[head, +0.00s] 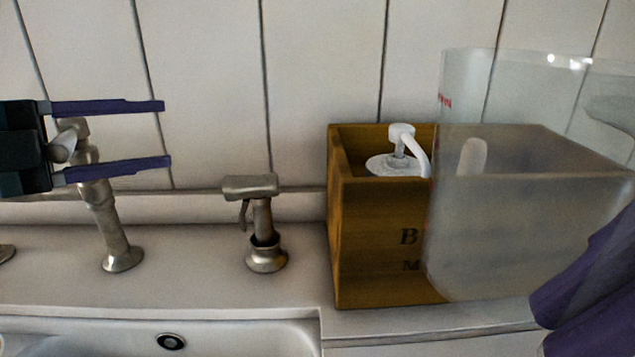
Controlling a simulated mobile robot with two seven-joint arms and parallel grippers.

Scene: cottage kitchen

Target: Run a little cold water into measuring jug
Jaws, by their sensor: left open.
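The measuring jug (480,220) is large, clear and translucent with red marks. It looks upright at the right of the head view, in front of a wooden box. Purple parts of my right gripper (590,285) show at the right edge beside the jug; its fingertips and any grip on the jug are unclear. My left gripper (167,133) is open at the left, its two purple fingers pointing right. A metal tap post (112,225) with a pale lever (66,145) stands there, the lever between the fingers near their base. The spout is not clearly visible.
A metal side sprayer (262,220) stands on the white sink ledge. The wooden box (370,245) holds a white pump bottle (400,155). The sink (250,340) is cut off at the bottom left, with a dark round hole (170,341). A panelled wall stands close behind.

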